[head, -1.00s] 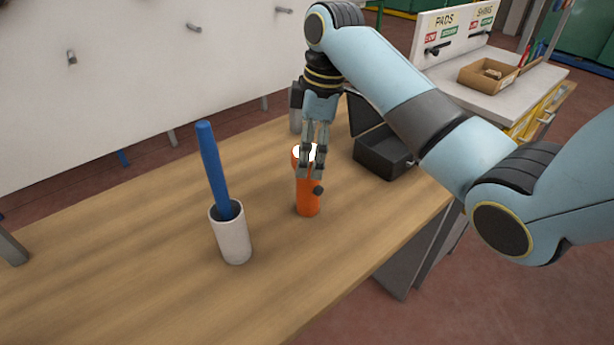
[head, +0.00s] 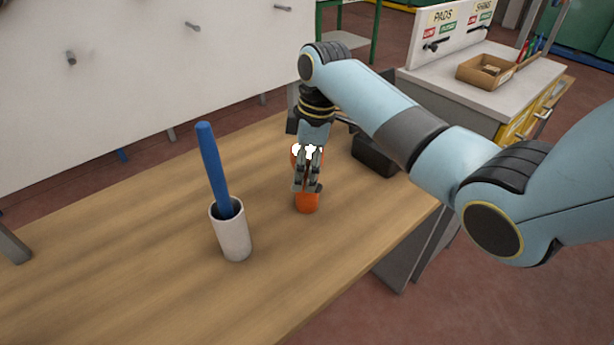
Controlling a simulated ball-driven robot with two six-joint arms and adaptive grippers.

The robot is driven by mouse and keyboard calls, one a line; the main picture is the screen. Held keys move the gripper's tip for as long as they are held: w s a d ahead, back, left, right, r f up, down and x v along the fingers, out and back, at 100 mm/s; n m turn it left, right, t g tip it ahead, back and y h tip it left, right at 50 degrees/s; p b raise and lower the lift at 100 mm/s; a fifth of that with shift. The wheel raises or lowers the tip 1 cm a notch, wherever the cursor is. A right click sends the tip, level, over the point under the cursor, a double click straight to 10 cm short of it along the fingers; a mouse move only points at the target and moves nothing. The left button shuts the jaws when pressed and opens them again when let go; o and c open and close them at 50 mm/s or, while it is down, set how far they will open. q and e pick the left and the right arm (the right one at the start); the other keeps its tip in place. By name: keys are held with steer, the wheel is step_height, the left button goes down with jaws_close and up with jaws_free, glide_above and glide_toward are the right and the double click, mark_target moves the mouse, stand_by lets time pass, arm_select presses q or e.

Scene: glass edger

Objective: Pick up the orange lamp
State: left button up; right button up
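The orange lamp (head: 307,203) stands upright on the wooden table, with a bright white top. My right gripper (head: 307,188) points down in front of the lamp and hides most of its middle. Its two fingers look close together, but I cannot tell whether they are around the lamp or only in front of it. My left gripper is not in view.
A white cup (head: 232,236) holding a blue stick (head: 212,168) stands left of the lamp on the table (head: 130,255). A black box (head: 374,154) sits behind, to the right. A cardboard box (head: 486,71) lies on the grey cabinet. The table's front left is clear.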

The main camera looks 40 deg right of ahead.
steer(key=c, duration=0.6)
steer(key=shift+r, duration=0.1)
steer(key=shift+c, duration=0.3)
